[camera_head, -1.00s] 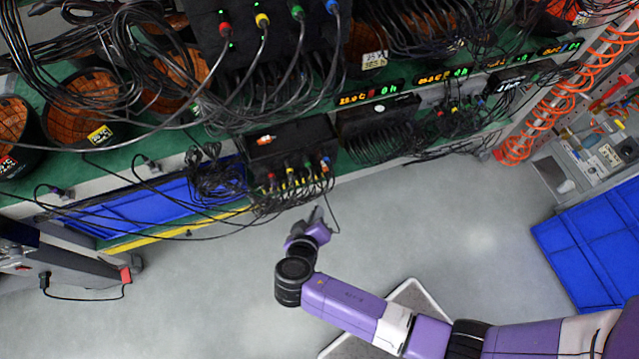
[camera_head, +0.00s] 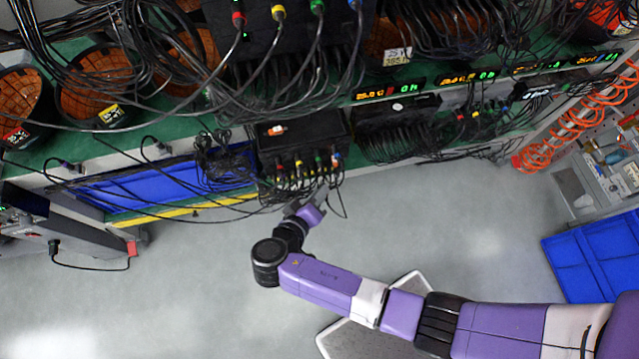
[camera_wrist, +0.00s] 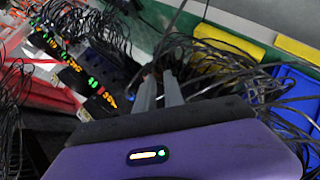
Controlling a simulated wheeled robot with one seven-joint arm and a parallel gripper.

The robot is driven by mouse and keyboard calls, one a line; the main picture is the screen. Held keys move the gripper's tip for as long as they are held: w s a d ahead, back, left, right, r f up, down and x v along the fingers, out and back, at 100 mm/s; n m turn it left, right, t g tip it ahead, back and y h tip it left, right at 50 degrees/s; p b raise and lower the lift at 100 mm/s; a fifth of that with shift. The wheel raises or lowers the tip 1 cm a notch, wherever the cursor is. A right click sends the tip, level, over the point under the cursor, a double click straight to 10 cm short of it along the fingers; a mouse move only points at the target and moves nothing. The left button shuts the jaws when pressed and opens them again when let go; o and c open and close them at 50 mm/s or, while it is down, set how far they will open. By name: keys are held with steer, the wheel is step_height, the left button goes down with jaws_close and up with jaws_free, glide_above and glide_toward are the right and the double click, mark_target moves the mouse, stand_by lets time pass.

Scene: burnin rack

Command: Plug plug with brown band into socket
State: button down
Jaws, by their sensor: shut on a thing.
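My gripper (camera_head: 323,190) is just below the front of a small black box (camera_head: 325,128) on the rack's lower level. The box's front edge holds a row of plugs with coloured bands, including red, yellow, green and blue ones. In the wrist view my gripper (camera_wrist: 160,80) has its two grey fingers close together. A dark cable (camera_wrist: 176,22) rises from near the fingertips. The plug in the fingers is too small and hidden to make out, and I cannot see a brown band. The empty socket is not distinguishable.
Loose black cables hang around the box and by my gripper. A larger black box (camera_head: 285,35) with coloured plugs is above. Blue bins (camera_head: 165,185) are at left, another blue bin (camera_head: 600,255) at right. An orange coiled hose (camera_head: 570,140) hangs at right. The grey floor (camera_head: 200,285) is open.

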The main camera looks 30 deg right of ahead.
steer(key=shift+w+d+b, duration=0.25)
steer(key=shift+w+d, duration=0.05)
steer(key=shift+w, duration=0.55)
steer(key=shift+w+d+b, duration=0.25)
steer(key=shift+w+b, duration=0.05)
steer(key=shift+w, duration=0.55)
steer(key=shift+w+d+b, duration=0.25)
steer(key=shift+w+d, duration=0.05)
steer(key=shift+w, duration=0.55)
steer(key=shift+w+d+b, duration=0.2)
steer(key=shift+w+b, duration=0.15)
steer(key=shift+w, duration=0.2)
steer(key=shift+w+d+b, duration=0.15)
steer(key=shift+w+b, duration=0.2)
steer(key=shift+w, duration=0.2)
steer(key=c, duration=1.4)
jaws_free()
steer(key=shift+o, duration=0.2)
steer(key=shift+s+a, duration=0.1)
steer(key=shift+a, duration=0.05)
steer(key=v, duration=0.7)
steer(key=shift+r+b, duration=0.3)
steer(key=shift+s+a, duration=0.1)
steer(key=shift+s, duration=0.05)
